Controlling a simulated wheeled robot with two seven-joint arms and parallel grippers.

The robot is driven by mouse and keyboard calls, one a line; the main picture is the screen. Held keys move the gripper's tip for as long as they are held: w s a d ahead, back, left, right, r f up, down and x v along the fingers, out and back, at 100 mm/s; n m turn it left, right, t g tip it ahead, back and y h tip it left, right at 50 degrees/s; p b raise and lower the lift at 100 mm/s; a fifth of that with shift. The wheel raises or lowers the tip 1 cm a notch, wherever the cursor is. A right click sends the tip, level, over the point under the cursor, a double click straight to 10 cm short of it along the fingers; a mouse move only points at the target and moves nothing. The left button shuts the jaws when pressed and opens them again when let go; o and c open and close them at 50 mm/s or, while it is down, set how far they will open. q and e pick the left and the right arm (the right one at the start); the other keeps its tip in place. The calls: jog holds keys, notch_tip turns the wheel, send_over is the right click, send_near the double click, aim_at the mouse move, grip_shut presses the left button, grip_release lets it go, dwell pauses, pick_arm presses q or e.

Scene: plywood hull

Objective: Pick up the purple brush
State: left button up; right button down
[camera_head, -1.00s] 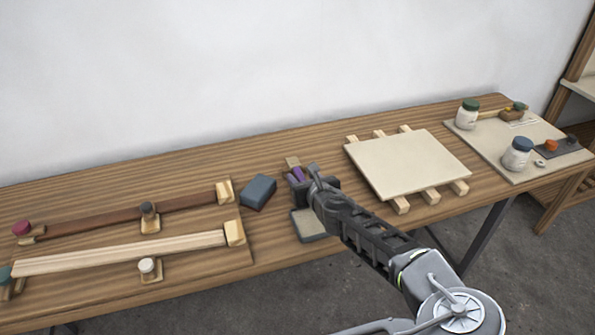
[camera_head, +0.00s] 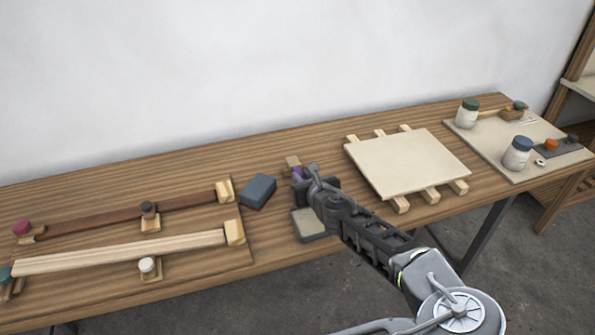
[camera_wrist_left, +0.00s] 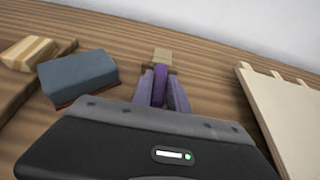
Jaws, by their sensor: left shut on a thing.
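The purple brush (camera_head: 297,174) is near the middle of the table, mostly hidden behind my left gripper (camera_head: 301,183) in the head view. Its tan end (camera_head: 292,161) shows beyond the gripper. In the left wrist view, the purple handle (camera_wrist_left: 160,84) stands between the fingers of my left gripper (camera_wrist_left: 162,95), with the tan end (camera_wrist_left: 163,55) at its far side. The left gripper is shut on the brush. I cannot tell whether the brush touches the table. My right gripper is not in view.
A blue-grey block (camera_head: 258,191) lies left of the gripper, and a grey-edged pad (camera_head: 308,225) lies just in front. A pale panel on wooden strips (camera_head: 405,164) is to the right. Clamped wooden bars (camera_head: 120,252) lie left; jars (camera_head: 517,153) stand far right.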

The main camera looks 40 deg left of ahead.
pick_arm(q)
jog(key=shift+r, duration=0.15)
grip_shut()
notch_tip(320, 180, up, 10)
jog(key=shift+p, duration=0.35)
dwell(0.6)
